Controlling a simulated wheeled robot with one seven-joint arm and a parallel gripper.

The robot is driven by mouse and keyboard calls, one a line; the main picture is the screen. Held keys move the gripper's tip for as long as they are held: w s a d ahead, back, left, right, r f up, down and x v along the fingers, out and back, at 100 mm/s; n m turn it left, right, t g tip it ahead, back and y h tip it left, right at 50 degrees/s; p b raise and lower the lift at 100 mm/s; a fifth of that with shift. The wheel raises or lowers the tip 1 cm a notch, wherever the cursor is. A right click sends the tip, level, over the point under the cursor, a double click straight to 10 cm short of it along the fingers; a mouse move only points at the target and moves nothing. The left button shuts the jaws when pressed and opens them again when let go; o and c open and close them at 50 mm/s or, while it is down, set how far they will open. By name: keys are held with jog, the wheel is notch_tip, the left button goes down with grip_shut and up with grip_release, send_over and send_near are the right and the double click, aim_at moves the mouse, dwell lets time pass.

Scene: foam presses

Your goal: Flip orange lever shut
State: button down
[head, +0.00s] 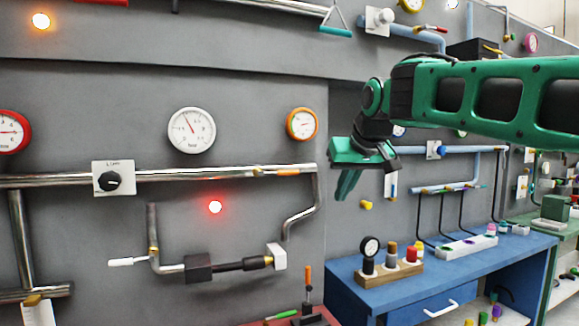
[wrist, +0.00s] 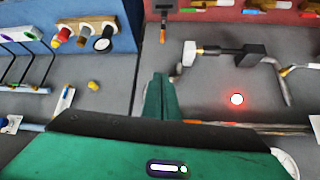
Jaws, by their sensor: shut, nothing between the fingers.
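Two orange handles show, and I cannot tell for sure which one the task means. One orange lever (head: 288,172) lies flat along the upper horizontal pipe, beside a brass fitting (head: 258,170). The other orange handle (head: 307,275) stands upright on a dark base at the bottom of the head view; it also shows in the wrist view (wrist: 163,36). My green gripper (head: 347,183) is shut and empty, pointing down. It hangs right of the pipe's bend in the head view, apart from both handles. Its fingers show in the wrist view (wrist: 160,92).
A blue bench (head: 440,275) at right carries a wooden block (head: 393,276) with knobs and a gauge. A bent pipe with a white handle (head: 127,262) and a red light (head: 215,207) are on the grey wall. White gauge (head: 192,130) above.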

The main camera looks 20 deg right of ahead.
jog(key=w+a+r+t, duration=0.1)
jog(key=w+a+r, duration=0.1)
jog(key=r, duration=0.3)
jog(key=w+a+r+n+t, duration=0.1)
jog(key=w+a+r, duration=0.1)
jog(key=r, duration=0.3)
jog(key=w+a+r+n+t+y, duration=0.1)
jog(key=w+a+r, duration=0.1)
jog(key=r, duration=0.3)
jog(key=shift+w+a, duration=0.35)
jog(key=shift+a, duration=0.05)
send_over(281, 173)
jog(key=s+d, duration=0.2)
jog(key=s, duration=0.1)
notch_tip(281, 173, down, 6)
jog(key=f, duration=0.2)
jog(key=w+f, duration=0.1)
jog(key=shift+d+f, duration=0.25)
jog(key=shift+f, duration=0.05)
jog(key=shift+a+f, duration=0.1)
jog(key=shift+a, duration=0.05)
